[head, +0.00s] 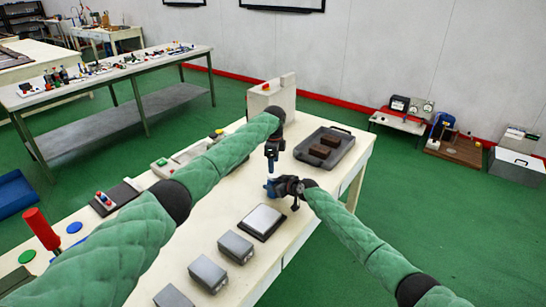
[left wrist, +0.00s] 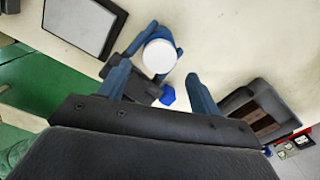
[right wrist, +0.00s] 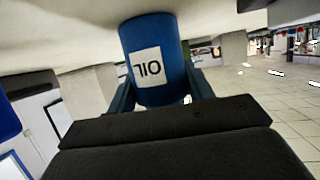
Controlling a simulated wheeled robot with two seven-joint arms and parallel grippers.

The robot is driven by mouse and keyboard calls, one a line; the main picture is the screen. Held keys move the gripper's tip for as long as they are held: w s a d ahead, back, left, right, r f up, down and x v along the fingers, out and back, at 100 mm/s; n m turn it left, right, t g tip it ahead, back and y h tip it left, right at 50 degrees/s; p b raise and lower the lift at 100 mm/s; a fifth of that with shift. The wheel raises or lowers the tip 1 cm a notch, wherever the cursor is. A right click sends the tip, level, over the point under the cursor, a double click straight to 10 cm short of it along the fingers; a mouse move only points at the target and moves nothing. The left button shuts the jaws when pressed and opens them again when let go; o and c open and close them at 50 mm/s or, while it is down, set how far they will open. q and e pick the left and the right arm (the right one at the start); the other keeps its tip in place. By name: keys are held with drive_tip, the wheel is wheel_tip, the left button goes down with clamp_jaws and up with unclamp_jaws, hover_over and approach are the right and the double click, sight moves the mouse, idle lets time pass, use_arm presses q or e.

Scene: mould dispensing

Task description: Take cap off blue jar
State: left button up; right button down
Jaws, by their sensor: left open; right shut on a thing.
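The blue jar (right wrist: 157,62) carries a white label reading OIL, upside down in the right wrist view. My right gripper (right wrist: 162,88) is shut on the jar's sides. The left wrist view shows the jar's round white top (left wrist: 160,56); I cannot tell the cap's edge from the jar there. My left gripper (left wrist: 158,72) is open and empty, its fingers pointing toward the jar with the top between and just beyond the tips. In the head view the left gripper (head: 272,172) is above the right gripper (head: 289,187), which partly hides the jar (head: 270,190).
A grey tray (head: 345,152) with brown blocks stands at the table's far end. A flat plate with a pale top (head: 262,221) and several grey boxes (head: 236,247) lie nearer. A small blue shape (left wrist: 167,95) beside the jar is unclear. My left arm hides part of the table.

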use_arm(q)
drive_tip(key=shift+f, duration=2.55)
drive_tip(key=c, duration=1)
drive_tip(key=shift+n, duration=1.7)
drive_tip(key=o, duration=1.1)
